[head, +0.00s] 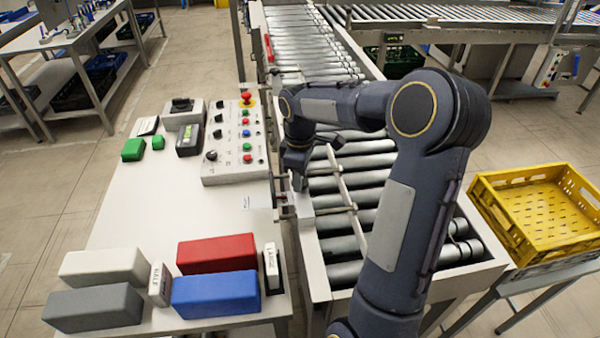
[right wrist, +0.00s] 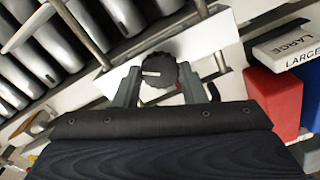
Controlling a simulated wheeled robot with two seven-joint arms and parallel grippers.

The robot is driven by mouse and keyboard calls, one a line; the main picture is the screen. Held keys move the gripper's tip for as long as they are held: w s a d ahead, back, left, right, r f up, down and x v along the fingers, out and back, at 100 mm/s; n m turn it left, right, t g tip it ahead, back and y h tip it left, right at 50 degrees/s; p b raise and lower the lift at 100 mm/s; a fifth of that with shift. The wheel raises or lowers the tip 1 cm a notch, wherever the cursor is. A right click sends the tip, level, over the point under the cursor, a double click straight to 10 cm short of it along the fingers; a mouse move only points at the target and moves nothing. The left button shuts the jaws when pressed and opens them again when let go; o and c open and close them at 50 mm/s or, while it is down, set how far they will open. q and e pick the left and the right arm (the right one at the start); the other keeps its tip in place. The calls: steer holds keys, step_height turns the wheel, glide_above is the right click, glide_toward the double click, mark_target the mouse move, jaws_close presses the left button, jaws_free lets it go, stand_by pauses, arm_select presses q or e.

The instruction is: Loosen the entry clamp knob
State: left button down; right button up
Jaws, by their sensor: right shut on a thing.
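The clamp knob (right wrist: 158,70) is black, round and ridged, with a white mark on its face. It sits on a pale rail plate beside the rollers in the right wrist view. My right gripper (right wrist: 158,88) has one finger on each side of the knob and is shut on it. In the head view my right gripper (head: 296,165) points down at the left side rail of the conveyor, and it and the arm hide the knob. My left gripper is not in view.
The roller conveyor (head: 345,246) runs away from me, with a thin guide rail (head: 341,180) over it. Left is a white table with a control panel (head: 235,142) and red (head: 216,253), blue (head: 216,293), white and grey blocks. A yellow crate (head: 540,212) stands right.

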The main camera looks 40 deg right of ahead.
steer(key=n+p, duration=0.1)
steer(key=n, duration=0.5)
steer(key=shift+n, duration=0.4)
stand_by(0.4)
steer(key=o, duration=1)
step_height(320, 180, up, 8)
steer(key=shift+f, duration=0.15)
